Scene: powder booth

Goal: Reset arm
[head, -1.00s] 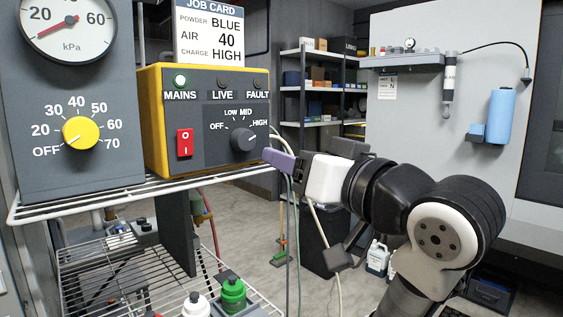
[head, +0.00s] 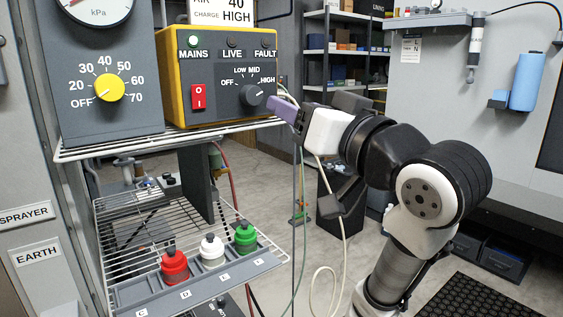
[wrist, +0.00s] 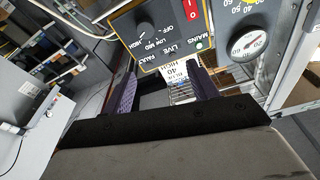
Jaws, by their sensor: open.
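My gripper (head: 284,109) is at the right of the yellow control box (head: 176,84), near its mode knob (head: 252,96). In the wrist view my gripper's two purple fingers (wrist: 160,88) are spread apart with nothing between them. The mode knob also shows in the wrist view (wrist: 146,30), beyond the fingers and not between them. Its pointer is toward HIGH. My arm reaches in from the right, bent at the elbow.
A wire shelf (head: 165,142) carries the control box and a grey panel with a yellow dial (head: 110,88) at OFF. Below are a red bottle (head: 174,266), a white bottle (head: 211,251) and a green bottle (head: 245,237). Hoses hang near my gripper.

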